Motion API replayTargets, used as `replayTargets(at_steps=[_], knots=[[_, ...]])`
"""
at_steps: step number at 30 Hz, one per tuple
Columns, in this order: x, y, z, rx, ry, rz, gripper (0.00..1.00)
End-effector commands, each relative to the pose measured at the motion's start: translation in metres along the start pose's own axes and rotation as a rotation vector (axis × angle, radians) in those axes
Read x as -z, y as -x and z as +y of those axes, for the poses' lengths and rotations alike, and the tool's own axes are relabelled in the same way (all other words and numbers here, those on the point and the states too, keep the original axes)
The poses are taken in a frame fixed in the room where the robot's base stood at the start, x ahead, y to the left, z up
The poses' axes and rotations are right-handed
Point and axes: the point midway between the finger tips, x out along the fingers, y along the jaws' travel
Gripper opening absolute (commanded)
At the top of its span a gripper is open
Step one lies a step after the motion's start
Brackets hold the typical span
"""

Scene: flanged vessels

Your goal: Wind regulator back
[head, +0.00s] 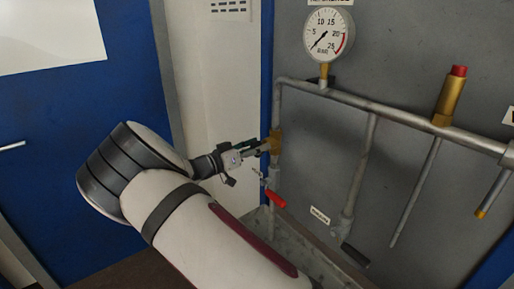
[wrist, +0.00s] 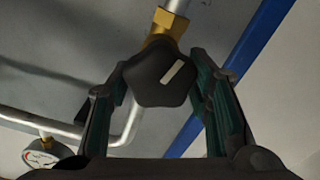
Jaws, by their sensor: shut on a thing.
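The regulator is a brass body (head: 275,141) on the upright pipe at the left of the grey panel. Its black knob (wrist: 162,80) has a pale mark and fills the space between my fingers in the wrist view. My gripper (wrist: 164,88) is shut on the knob, one finger on each side. In the head view my gripper (head: 258,148) reaches the regulator from the left, and the knob is hidden there. The pressure gauge (head: 328,35) stands above the pipe, its needle pointing to the lower left. The gauge also shows in the wrist view (wrist: 40,157).
A red lever (head: 275,199) sits just below the regulator on the same pipe. A horizontal pipe (head: 400,115) runs right to a brass fitting with a red cap (head: 450,95). A blue door (head: 50,130) stands at left. A sink-like grey tray (head: 310,250) lies below.

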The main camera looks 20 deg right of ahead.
Motion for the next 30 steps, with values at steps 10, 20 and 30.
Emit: replayTargets(at_steps=[10,20,30], knots=[[0.0005,0.0005,-0.0033,0.004,0.329,0.002,0.18],[-0.0006,0.0006,-0.0052,0.004,0.643,0.002,0.18],[-0.0022,0.0006,-0.0065,0.004,0.966,0.003,0.18]])
